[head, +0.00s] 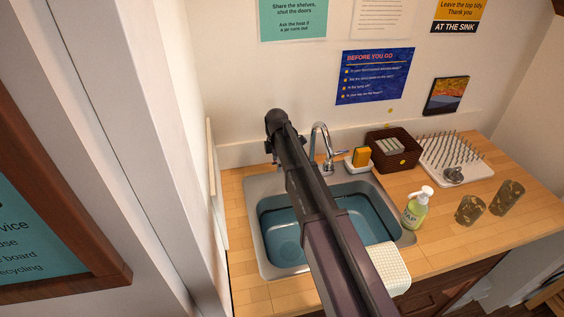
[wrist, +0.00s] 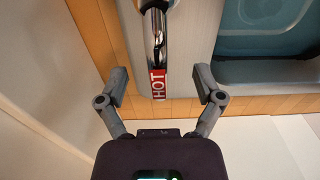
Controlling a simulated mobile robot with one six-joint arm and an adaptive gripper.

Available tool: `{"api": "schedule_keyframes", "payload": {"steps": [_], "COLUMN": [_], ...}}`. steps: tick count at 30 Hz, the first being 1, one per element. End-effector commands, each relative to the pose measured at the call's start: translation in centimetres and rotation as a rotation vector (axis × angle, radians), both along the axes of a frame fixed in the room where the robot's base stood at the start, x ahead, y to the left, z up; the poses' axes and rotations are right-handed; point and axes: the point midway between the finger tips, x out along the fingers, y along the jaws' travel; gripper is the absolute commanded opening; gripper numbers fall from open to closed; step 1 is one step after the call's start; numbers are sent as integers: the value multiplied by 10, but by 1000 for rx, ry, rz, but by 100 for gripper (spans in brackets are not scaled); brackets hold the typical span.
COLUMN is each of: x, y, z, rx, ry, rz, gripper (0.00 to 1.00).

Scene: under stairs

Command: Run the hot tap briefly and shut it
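The chrome tap (head: 324,150) with a curved spout stands at the back of the sink (head: 252,190). My arm crosses in front and hides its left side. In the wrist view a chrome lever (wrist: 154,25) comes down from the top edge, with a red label reading HOT (wrist: 158,84) at its near end. My gripper (wrist: 160,76) is open and empty, one finger on each side of the label, with gaps to both. I cannot tell its height over the lever. No water stream is visible, but part of the basin is hidden behind my arm.
A sponge in a white holder (head: 358,162), a dark basket (head: 394,153), a drying rack (head: 455,158), a soap bottle (head: 416,210) and two glasses (head: 470,209) stand right of the sink. A pale cloth (head: 390,267) hangs at the front. The wall is close on the left.

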Motion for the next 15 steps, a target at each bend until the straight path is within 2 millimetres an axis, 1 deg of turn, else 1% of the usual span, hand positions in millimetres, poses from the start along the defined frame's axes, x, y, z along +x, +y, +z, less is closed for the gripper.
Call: {"api": "schedule_keyframes", "payload": {"steps": [1, 2, 3, 5, 6, 7, 15], "x": [0, 0, 0, 0, 0, 0, -1], "y": [0, 0, 0, 0, 0, 0, -1], "z": [0, 0, 0, 0, 0, 0, 0], "rx": [0, 0, 0, 0, 0, 0, 0], "ry": [0, 0, 0, 0, 0, 0, 1], "rz": [0, 0, 0, 0, 0, -1, 3], "gripper": [52, 44, 32, 14, 2, 0, 0]}}
